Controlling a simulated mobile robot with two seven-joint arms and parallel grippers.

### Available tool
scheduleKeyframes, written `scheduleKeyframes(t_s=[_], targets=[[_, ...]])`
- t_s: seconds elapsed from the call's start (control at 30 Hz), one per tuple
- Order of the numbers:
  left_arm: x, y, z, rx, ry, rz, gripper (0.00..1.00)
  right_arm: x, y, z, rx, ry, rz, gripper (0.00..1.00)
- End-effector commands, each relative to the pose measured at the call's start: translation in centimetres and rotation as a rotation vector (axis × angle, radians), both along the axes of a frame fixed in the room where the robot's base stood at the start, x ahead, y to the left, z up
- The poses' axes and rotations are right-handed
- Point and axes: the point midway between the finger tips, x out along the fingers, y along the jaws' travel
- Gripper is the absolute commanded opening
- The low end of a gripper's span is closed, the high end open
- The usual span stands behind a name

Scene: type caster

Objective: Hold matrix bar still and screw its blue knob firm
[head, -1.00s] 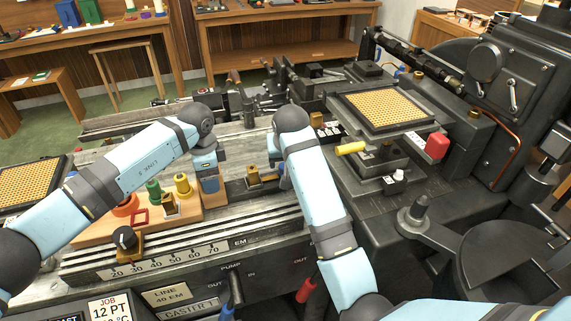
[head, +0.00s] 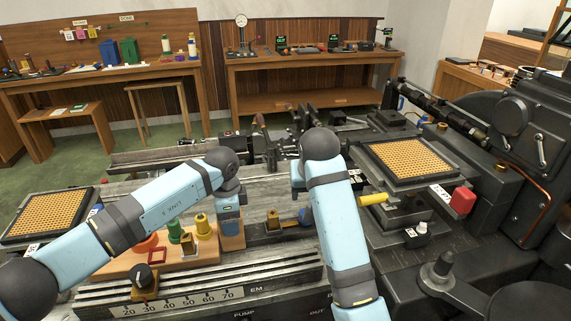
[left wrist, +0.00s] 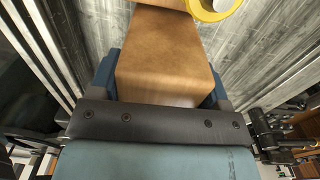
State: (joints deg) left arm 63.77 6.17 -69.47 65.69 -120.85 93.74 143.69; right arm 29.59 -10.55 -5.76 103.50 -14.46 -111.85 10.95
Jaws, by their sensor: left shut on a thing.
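My left gripper (head: 230,218) points down at the right end of the wooden board. In the left wrist view its blue fingers (left wrist: 160,85) close on both sides of a brown block (left wrist: 165,55). This block also shows under the gripper in the head view (head: 232,241). A dark bar with a brass block (head: 273,220) lies to the right on the machine bed. A blue part (head: 305,216) shows at its right end; I cannot tell whether it is the knob or a fingertip. My right forearm hides the right gripper's jaws beside it.
The wooden board (head: 122,268) carries green (head: 174,230) and yellow (head: 202,227) knobs and a red-orange part. A black dial (head: 143,277) stands near the front. To the right are a yellow handle (head: 373,199), a matrix grid tray (head: 408,160) and a red knob (head: 462,201).

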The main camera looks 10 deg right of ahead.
Motion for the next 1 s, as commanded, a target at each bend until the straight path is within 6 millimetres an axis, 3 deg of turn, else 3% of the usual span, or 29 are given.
scheduleKeyframes(t_s=[0.43,0.47,0.6,0.87,1.0], targets=[[0.0,0.0,0.0,0.0,0.0,0.0,0.46,0.0,0.0,0.0,0.0,0.0,0.0,0.65],[0.0,0.0,0.0,0.0,0.0,0.0,0.72,0.0,0.0,0.0,0.0,0.0,0.0,0.65],[0.0,0.0,0.0,0.0,0.0,0.0,1.0,0.0,0.0,0.0,0.0,0.0,0.0,0.65],[0.0,0.0,0.3,0.0,-0.001,0.0,1.0,0.0,0.0,0.0,0.0,0.0,0.0,0.65],[0.1,0.0,1.9,-0.001,-0.003,0.0,1.0,0.0,0.0,0.0,0.0,0.0,0.0,0.65]])
